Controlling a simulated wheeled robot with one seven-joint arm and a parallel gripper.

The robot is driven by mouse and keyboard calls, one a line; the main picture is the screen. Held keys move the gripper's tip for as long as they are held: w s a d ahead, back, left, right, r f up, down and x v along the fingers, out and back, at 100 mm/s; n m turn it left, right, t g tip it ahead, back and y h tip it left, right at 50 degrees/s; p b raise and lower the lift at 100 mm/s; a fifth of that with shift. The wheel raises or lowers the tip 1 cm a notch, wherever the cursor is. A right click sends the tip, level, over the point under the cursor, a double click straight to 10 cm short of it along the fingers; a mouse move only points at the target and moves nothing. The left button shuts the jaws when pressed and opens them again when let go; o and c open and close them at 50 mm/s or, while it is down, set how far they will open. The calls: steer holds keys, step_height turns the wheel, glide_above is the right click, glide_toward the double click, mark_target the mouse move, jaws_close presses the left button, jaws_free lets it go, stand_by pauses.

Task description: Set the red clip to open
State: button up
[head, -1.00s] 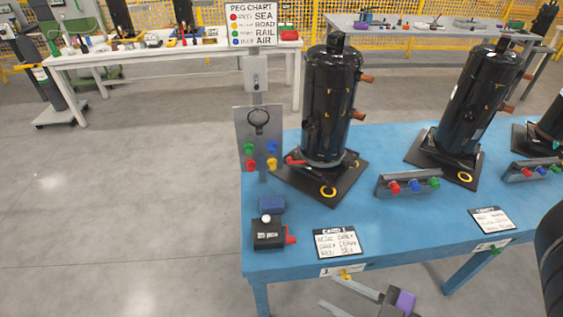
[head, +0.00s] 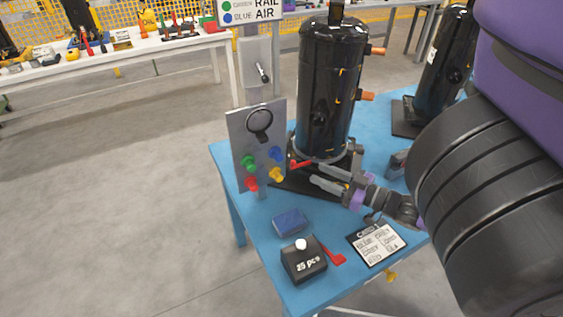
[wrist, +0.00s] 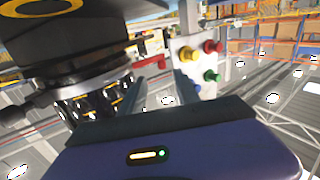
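The red clip (head: 301,164) is a small red lever at the foot of the nearest black compressor (head: 327,95), pointing left towards the peg panel. It also shows in the wrist view (wrist: 150,62), just beyond the fingertips. My gripper (head: 316,173) is open and empty, right beside the clip on its near side. In the wrist view my gripper (wrist: 160,78) has its two fingers apart, with the clip's red end ahead of the gap. I cannot tell whether a finger touches it. The clip's inner end is partly hidden by the compressor base.
The upright grey panel (head: 238,135) with coloured pegs stands close left of the clip. A black box (head: 303,262) with a red lever, a blue block (head: 290,221) and a card (head: 377,241) lie on the blue table (head: 262,265). A second compressor (head: 436,75) stands at right.

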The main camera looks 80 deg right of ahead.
steer(key=x, duration=0.7)
steer(key=shift+w+r, duration=0.25)
steer(key=shift+w, duration=0.15)
jaws_close()
